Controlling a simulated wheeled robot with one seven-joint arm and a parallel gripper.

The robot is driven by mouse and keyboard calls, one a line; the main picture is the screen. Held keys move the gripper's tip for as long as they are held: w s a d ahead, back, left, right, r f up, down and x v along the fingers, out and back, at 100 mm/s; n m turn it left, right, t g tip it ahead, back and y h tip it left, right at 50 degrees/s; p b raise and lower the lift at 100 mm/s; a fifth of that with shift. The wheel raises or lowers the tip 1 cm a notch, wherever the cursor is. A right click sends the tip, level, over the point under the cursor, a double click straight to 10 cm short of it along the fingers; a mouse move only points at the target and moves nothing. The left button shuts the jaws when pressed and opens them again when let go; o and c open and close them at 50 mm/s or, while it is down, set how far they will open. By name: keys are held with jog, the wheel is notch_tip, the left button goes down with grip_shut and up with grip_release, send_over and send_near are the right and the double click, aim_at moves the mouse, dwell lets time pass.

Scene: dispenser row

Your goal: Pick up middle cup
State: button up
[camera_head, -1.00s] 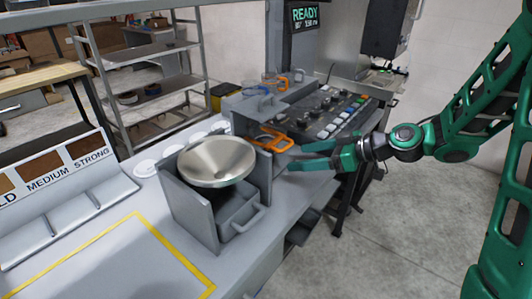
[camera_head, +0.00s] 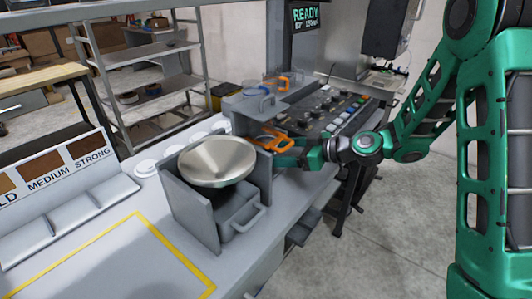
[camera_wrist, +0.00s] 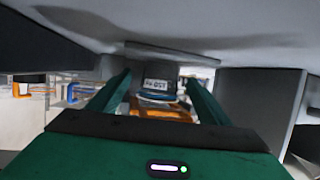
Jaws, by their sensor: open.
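An orange handle (camera_head: 272,141) shows beside the grey stand, just behind the metal funnel; the cup body it belongs to is hard to make out. Clear cups with blue (camera_head: 266,103) and orange (camera_head: 283,82) handles stand on a grey raised block further back. I cannot tell which cup is the middle one. My gripper (camera_head: 284,152) is at the orange handle, its tips partly hidden by the stand. In the wrist view my gripper (camera_wrist: 158,88) is open, with an orange part (camera_wrist: 160,112) and a blue rim (camera_wrist: 155,97) between its fingers. I cannot tell whether they touch.
The grey stand with the metal funnel (camera_head: 217,160) and a drawer is close to my gripper. A button panel (camera_head: 335,108) lies behind. A grey surface overhangs the wrist view, and a grey wall (camera_wrist: 258,98) is at its right.

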jog(key=shift+x, duration=1.3)
jog(key=c, duration=1.2)
jog(key=shift+r, duration=0.1)
